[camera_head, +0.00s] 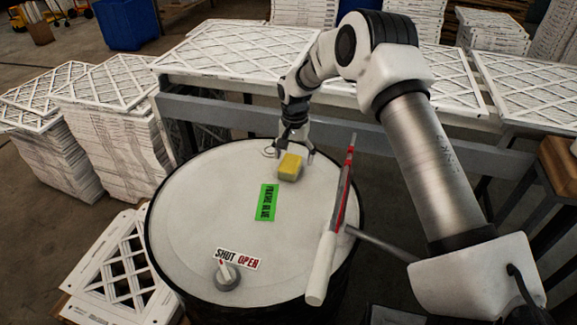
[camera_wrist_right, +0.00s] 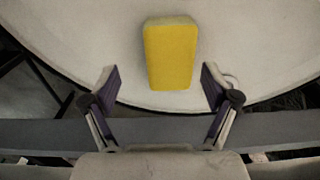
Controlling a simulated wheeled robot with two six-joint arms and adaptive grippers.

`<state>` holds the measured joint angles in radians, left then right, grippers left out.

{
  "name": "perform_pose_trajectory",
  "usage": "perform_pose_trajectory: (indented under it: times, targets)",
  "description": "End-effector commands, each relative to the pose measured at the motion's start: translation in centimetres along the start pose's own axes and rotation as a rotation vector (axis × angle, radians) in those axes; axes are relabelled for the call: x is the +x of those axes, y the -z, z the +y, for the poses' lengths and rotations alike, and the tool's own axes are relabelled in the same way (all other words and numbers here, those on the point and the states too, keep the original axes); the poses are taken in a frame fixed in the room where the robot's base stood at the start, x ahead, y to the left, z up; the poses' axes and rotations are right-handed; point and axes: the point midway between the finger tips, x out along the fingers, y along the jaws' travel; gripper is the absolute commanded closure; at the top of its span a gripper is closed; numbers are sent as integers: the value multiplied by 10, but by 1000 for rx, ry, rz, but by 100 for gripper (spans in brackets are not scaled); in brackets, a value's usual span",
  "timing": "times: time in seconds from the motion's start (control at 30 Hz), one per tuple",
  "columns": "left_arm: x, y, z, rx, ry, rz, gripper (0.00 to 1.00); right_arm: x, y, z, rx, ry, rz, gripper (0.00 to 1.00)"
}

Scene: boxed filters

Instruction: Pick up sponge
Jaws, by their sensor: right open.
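A yellow sponge (camera_head: 289,167) lies on the white drum lid (camera_head: 200,210), toward its far side. It also shows in the right wrist view (camera_wrist_right: 171,55), just beyond the fingertips and between their lines. My right gripper (camera_head: 294,150) is open at the far edge of the sponge, above the lid. In the wrist view my right gripper's fingers (camera_wrist_right: 162,80) stand apart on either side, with nothing between them. Whether a finger touches the sponge cannot be told. My left gripper is not in view.
A green label (camera_head: 266,202) and a shut/open sign (camera_head: 237,259) with a small knob (camera_head: 227,275) are on the lid. A table of filters (camera_head: 235,50) is behind; stacked filters (camera_head: 115,130) stand left.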

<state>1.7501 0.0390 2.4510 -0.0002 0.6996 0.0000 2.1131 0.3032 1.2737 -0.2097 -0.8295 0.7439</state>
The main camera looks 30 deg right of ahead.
Motion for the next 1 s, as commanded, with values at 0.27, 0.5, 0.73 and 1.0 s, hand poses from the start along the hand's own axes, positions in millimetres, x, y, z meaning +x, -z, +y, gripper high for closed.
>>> perform_pose_trajectory:
  times: [0.27,0.5,0.73,1.0]
  targets:
    - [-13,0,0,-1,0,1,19,38,0,-3,0,-1,0,14]
    - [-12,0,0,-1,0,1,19,38,0,-3,0,-1,0,38]
    - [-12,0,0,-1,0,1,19,38,0,-3,0,-1,0,67]
    - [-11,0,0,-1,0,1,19,37,0,-3,0,-1,0,72]
